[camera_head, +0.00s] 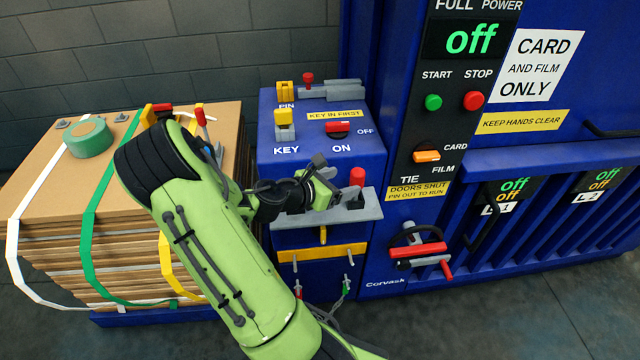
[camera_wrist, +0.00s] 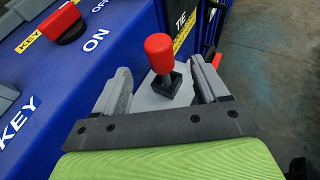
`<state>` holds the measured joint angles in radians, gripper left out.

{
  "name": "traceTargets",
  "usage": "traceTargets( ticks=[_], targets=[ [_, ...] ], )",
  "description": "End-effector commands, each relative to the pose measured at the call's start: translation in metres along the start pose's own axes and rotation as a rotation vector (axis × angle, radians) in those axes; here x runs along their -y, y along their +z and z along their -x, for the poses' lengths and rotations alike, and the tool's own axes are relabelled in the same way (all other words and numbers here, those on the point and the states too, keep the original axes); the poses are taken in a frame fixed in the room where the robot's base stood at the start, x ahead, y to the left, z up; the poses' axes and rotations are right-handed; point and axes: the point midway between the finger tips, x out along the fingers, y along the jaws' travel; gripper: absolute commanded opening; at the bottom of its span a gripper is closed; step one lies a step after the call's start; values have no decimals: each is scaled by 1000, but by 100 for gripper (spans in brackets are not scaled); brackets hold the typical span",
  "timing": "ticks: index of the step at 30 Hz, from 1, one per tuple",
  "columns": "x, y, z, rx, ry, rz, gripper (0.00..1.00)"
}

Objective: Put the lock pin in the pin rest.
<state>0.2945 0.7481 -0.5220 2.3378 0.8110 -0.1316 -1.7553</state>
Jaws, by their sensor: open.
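A pin with a red head, which looks like the lock pin (camera_head: 357,176), stands upright on the grey ledge (camera_head: 296,220) at the front of the blue control box. In the wrist view the lock pin (camera_wrist: 159,48) has a dark stem that goes into a black square seat, apparently the pin rest (camera_wrist: 167,86). How deep the stem sits is hard to tell. My gripper (camera_head: 334,187) is open at the ledge. In the wrist view my gripper (camera_wrist: 161,82) has one grey finger on each side of the pin, with gaps visible between.
A second small red-topped piece (camera_head: 307,77) stands by a grey bolt near the PIN label. A yellow key piece (camera_head: 284,117) and a red switch (camera_head: 338,128) are on the box top. A strapped cardboard bale (camera_head: 60,205) stands left; the blue machine (camera_head: 540,200) is right.

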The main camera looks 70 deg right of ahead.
Motion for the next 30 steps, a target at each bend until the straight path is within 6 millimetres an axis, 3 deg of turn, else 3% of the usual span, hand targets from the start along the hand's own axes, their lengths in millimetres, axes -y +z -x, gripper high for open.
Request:
traceTargets(
  ticks=[3,10,15,30],
  targets=[
    [-2,2,37,-2,8,3,73],
    [-1,1,83,-1,5,1,73],
    [0,1,91,0,0,-1,73],
    [0,0,90,0,0,-1,73]
  ],
)
